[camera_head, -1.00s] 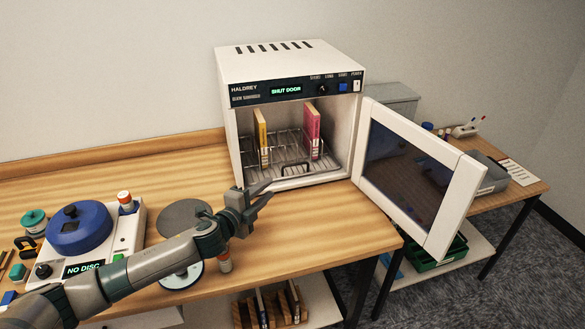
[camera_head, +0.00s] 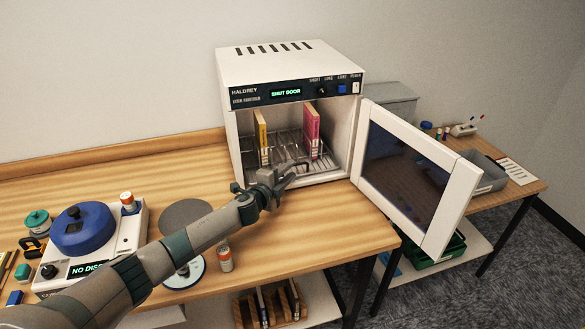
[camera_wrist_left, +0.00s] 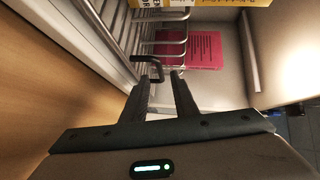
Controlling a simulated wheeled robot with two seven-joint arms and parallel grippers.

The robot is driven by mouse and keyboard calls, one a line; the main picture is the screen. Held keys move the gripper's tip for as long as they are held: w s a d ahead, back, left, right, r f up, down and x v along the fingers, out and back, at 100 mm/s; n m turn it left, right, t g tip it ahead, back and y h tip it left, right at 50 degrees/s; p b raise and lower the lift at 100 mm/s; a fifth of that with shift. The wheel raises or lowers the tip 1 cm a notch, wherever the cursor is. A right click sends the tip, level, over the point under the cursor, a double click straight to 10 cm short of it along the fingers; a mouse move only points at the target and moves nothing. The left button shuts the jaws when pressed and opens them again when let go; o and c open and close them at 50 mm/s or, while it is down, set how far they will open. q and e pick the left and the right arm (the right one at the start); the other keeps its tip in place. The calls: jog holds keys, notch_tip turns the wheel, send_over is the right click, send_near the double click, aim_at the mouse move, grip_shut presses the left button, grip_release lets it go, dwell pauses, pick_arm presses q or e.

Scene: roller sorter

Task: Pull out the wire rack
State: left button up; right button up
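The wire rack (camera_head: 288,143) sits inside the white cabinet, whose door is open. It holds a yellow book (camera_head: 262,138) and a pink book (camera_head: 312,130), both upright. My left gripper (camera_head: 298,170) is at the cabinet mouth, at the rack's front edge. In the left wrist view its two fingers (camera_wrist_left: 161,88) are apart with nothing clearly between them. The rack's dark front handle (camera_wrist_left: 153,70) is just ahead of the fingertips, nearer the left finger; whether they touch, I cannot tell. My gripper hides the handle in the head view. My right gripper is not in view.
The cabinet (camera_head: 290,68) displays "SHUT DOOR". Its open door (camera_head: 451,205) stands out to the right, past the table edge. A disc machine (camera_head: 130,240) with a blue lid and an orange-labelled bottle (camera_head: 225,259) are at left. Bare wooden tabletop (camera_head: 320,222) lies before the cabinet.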

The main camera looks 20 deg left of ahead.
pick_arm(q)
jog(key=shift+x, duration=1.35)
grip_shut()
dwell(0.6)
